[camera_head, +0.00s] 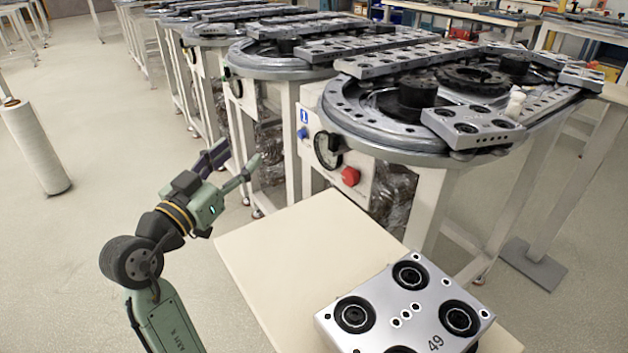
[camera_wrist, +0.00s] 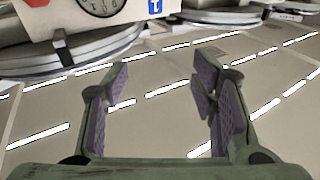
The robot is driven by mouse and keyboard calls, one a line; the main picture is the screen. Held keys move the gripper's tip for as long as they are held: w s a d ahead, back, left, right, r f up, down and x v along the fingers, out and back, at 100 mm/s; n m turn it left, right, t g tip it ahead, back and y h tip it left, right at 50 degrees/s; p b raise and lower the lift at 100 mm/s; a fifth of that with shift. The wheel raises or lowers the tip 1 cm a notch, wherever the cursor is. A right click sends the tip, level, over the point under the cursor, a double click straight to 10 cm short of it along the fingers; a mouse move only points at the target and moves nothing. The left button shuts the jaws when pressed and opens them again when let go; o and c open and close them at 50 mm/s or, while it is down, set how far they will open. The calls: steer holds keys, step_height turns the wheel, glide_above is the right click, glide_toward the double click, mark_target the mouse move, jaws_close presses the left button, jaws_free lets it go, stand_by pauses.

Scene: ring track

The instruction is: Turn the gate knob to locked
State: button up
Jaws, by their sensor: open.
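The nearest ring-track machine has a pale front panel (camera_head: 312,160) with a blue knob (camera_head: 303,133), a round black-rimmed dial (camera_head: 327,150) and a red knob (camera_head: 351,177). I cannot tell which knob is the gate knob, and no locked marking is readable. My gripper (camera_head: 242,153) is open and empty, left of the panel and apart from it. In the wrist view, my gripper (camera_wrist: 163,72) shows two spread fingers with purple pads. The dial (camera_wrist: 101,5) is cut by the top edge there, with a blue label (camera_wrist: 155,8) beside it.
A cream table (camera_head: 270,245) stands below the panel, carrying a silver block (camera_head: 395,290) marked 49 at its right front. The machine's metal track (camera_head: 350,115) overhangs the panel. A white roll (camera_head: 35,145) stands far left. Floor around my arm is clear.

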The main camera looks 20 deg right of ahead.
mark_target(346, 177)
steer(key=s+d+f+m+g+h, duration=0.5)
steer(key=d+g, duration=0.3)
steer(key=d, duration=0.3)
steer(key=shift+y, duration=0.5)
steer(key=x, duration=0.3)
steer(key=p+x, duration=0.1)
steer(key=x, duration=0.2)
steer(key=f+x, duration=0.1)
steer(key=x, duration=0.2)
steer(key=shift+s+d+f, duration=0.1)
steer(key=shift+s+d, duration=0.2)
steer(key=shift+d, duration=0.2)
steer(key=shift+c, duration=0.3)
steer(key=c, duration=1.1)
